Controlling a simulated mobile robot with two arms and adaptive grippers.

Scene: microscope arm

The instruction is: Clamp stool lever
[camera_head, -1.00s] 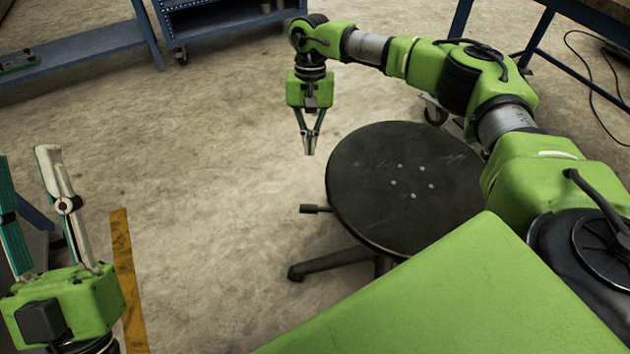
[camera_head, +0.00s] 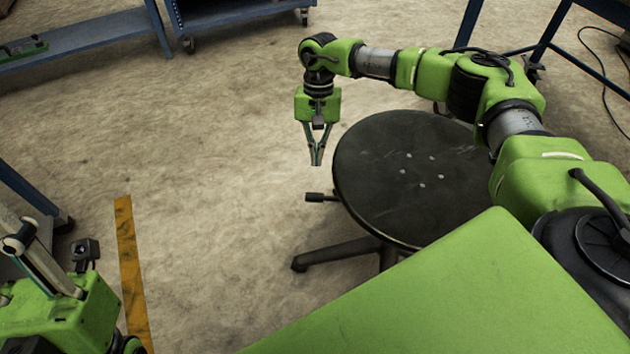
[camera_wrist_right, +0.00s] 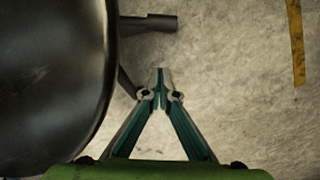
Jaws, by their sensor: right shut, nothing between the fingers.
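The black round stool (camera_head: 408,180) stands in the middle of the head view, and part of its seat fills the left of the right wrist view (camera_wrist_right: 50,85). Its lever (camera_head: 321,198) sticks out to the left from under the seat; it also shows at the top of the right wrist view (camera_wrist_right: 150,23). My right gripper (camera_head: 317,163) points down, shut and empty, left of the seat and above the lever in the picture; its fingertips (camera_wrist_right: 160,72) look apart from the lever. My left gripper (camera_head: 22,240) is partly in view at the lower left, its fingertips cut off.
Stool legs (camera_head: 335,252) spread over the floor below the seat. A yellow floor strip (camera_head: 130,265) lies at left. Blue shelving (camera_head: 85,42) stands at the back left, a blue-legged table (camera_head: 570,58) at the back right. The floor left of the stool is clear.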

